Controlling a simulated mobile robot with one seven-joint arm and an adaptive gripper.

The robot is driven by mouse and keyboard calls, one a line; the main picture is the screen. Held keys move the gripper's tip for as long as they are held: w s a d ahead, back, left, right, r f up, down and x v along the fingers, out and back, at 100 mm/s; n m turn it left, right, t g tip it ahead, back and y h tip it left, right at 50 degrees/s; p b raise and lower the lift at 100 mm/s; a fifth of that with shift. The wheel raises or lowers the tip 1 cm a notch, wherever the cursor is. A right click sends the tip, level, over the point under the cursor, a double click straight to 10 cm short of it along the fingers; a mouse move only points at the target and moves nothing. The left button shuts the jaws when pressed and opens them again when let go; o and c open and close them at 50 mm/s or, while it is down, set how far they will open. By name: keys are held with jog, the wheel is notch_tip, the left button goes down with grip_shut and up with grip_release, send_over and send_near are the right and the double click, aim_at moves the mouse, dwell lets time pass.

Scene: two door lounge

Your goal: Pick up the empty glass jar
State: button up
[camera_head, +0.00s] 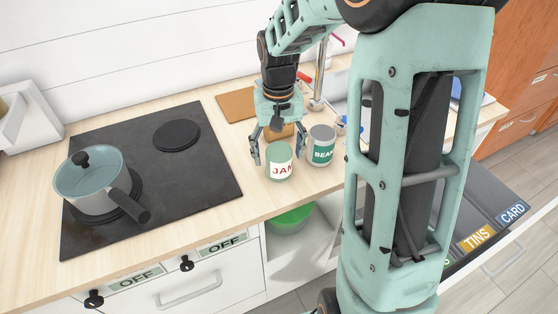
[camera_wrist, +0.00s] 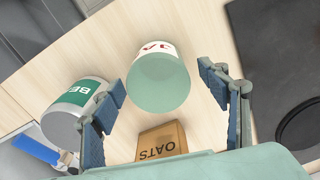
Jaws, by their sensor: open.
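The glass jar (camera_head: 279,164) is pale green with a white label reading "JAM" in red. It stands upright on the wooden counter, right of the black hob. In the wrist view the jar (camera_wrist: 161,82) shows from above, between and a little beyond the fingertips. My gripper (camera_head: 281,150) is open and empty, pointing down behind the jar with a finger to either side. In the wrist view my gripper (camera_wrist: 168,80) has its blue-grey fingers apart, and neither clearly touches the jar. I cannot tell whether anything is inside the jar.
A tin labelled "BEANS" (camera_head: 321,146) stands close right of the jar. An "OATS" box (camera_wrist: 162,142) lies near my gripper. A pot (camera_head: 90,182) sits on the hob (camera_head: 190,185). An open drawer has bins labelled "TINS" (camera_head: 476,238) and "CARD" (camera_head: 512,213).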

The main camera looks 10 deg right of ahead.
jog(key=shift+f, duration=1.6)
jog(key=shift+c, duration=0.5)
jog(key=c, duration=1.2)
